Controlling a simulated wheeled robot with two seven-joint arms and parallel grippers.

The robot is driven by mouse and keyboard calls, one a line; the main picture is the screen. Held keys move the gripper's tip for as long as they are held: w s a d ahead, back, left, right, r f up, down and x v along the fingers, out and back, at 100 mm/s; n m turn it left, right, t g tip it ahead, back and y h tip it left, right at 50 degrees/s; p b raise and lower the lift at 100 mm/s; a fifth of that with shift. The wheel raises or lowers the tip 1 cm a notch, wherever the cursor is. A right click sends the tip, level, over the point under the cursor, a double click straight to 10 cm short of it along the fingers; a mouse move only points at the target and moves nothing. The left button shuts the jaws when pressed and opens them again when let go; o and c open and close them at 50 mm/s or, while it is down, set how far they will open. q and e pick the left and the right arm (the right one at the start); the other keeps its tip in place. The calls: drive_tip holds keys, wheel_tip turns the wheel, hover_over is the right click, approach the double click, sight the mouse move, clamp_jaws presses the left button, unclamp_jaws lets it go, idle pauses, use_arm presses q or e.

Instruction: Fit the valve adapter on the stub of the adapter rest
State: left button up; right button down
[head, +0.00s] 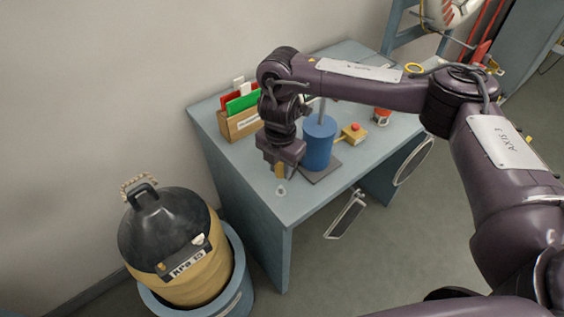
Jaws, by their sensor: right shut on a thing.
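My right gripper (281,166) points down over the left front part of the desk, with its arm reaching in from the right. It is shut on a small brass-coloured piece, which appears to be the valve adapter (280,172), mostly hidden by the jaws. A small pale fitting (281,190) is on the desk just below and in front of the gripper. To the right a blue cylinder (319,146) with a grey post on top stands on a dark plate (323,172). I cannot tell which of these is the adapter rest. My left gripper is not in view.
The grey-blue desk (300,205) also bears a wooden file box (239,125), a yellow block with a red button (352,132) and a red-and-white can (381,117). A black-topped yellow tank (185,255) stands in a blue tub at lower left.

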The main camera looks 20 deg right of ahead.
sight(281, 187)
idle(0.5)
drive_tip(key=shift+f+b, duration=1.25)
drive_tip(key=shift+f, duration=1.15)
drive_tip(key=shift+p, duration=0.3)
drive_tip(key=shift+f, duration=0.1)
drive_tip(key=shift+f+b, duration=1.05)
drive_tip(key=shift+f, duration=0.5)
drive_tip(key=c, duration=1)
unclamp_jaws()
drive_tip(key=shift+c, duration=0.2)
drive_tip(key=shift+r, duration=0.15)
